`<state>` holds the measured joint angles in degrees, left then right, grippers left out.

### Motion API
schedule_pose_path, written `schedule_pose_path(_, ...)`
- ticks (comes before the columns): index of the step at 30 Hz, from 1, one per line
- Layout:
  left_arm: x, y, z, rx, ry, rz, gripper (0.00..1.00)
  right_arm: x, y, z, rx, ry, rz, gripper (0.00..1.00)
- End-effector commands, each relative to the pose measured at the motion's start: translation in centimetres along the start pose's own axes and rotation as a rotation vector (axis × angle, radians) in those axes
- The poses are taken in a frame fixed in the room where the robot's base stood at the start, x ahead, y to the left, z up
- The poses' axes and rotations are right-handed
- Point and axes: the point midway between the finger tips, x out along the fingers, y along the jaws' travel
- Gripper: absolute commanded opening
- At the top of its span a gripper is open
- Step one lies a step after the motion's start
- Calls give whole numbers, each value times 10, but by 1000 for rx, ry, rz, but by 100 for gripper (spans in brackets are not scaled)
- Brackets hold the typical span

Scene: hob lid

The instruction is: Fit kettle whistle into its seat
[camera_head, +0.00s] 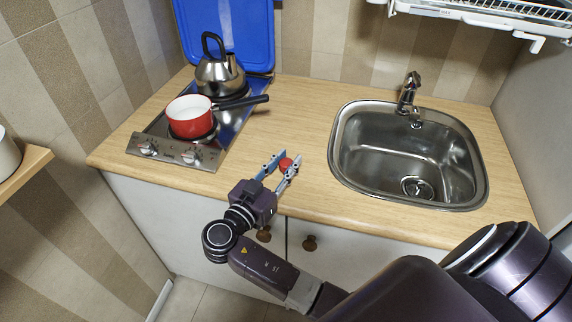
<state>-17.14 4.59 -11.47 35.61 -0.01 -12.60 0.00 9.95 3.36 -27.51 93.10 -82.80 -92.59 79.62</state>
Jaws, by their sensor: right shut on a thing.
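A steel kettle (219,76) with a black handle stands on the rear burner of the hob. Its spout side is small in view, and I cannot make out the seat. A small red round piece, likely the whistle (286,164), is between the fingers of my right gripper (281,169). The gripper is shut on it over the front part of the wooden counter, to the right of and nearer than the kettle. I cannot tell whether the piece touches the counter. My left gripper is not in view.
A red pot (190,118) with a black handle pointing right stands on the front burner of the hob (172,152). The blue lid (229,35) stands raised behind the kettle. A steel sink (342,150) is at the right. The counter (290,110) between is clear.

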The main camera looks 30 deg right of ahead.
Motion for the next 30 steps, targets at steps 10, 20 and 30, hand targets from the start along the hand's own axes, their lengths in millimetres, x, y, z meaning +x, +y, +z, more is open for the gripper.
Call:
schedule_pose_path(10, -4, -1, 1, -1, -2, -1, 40, 0, 0, -7, 0, -1, 0, 5)
schedule_pose_path(20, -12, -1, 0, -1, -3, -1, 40, 0, 0, -27, 1, -1, 0, 5)
schedule_pose_path(30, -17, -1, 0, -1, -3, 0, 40, 0, 0, -40, 0, 0, 0, 5)
